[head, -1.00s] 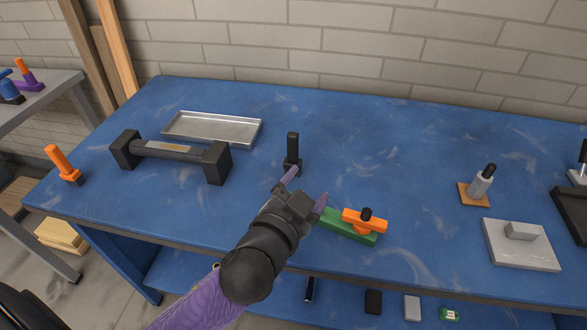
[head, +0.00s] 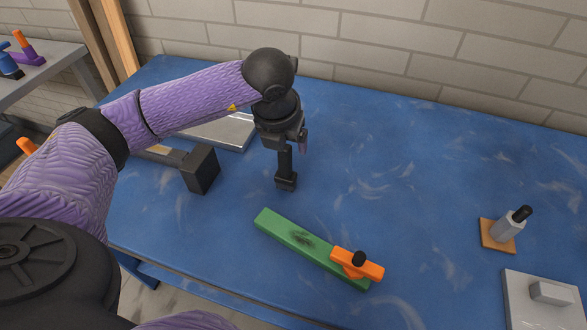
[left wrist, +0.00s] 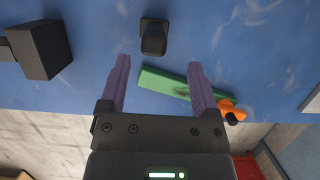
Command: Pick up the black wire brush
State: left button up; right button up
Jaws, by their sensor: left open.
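The black wire brush (head: 286,178) stands upright on the blue table, left of the picture's middle in the head view. Its upper part is hidden by my left gripper (head: 293,144), which points down over it. One purple finger shows beside the handle; the other is hidden. In the left wrist view the brush (left wrist: 153,38) lies past the open fingertips (left wrist: 159,66), sideways between them. Nothing is held, and I cannot tell if a finger touches the brush. My right gripper is not in view.
A green block (head: 290,235) with an orange clamp (head: 357,264) lies in front of the brush. Grey parts (head: 507,228) stand at right. The table's middle right is clear.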

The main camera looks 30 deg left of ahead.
aim_at(286, 156)
pick_arm(q)
jog(key=x, duration=0.2)
jog(key=b+x, duration=0.1)
jog(key=x, duration=0.4)
jog(key=shift+a+b, duration=0.35)
jog(key=shift+a, duration=0.05)
jog(key=shift+r, duration=0.1)
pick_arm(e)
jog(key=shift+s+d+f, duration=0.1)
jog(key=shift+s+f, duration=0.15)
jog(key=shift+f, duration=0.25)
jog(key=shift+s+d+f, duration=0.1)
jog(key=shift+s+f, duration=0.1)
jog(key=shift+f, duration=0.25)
pick_arm(q)
grip_shut()
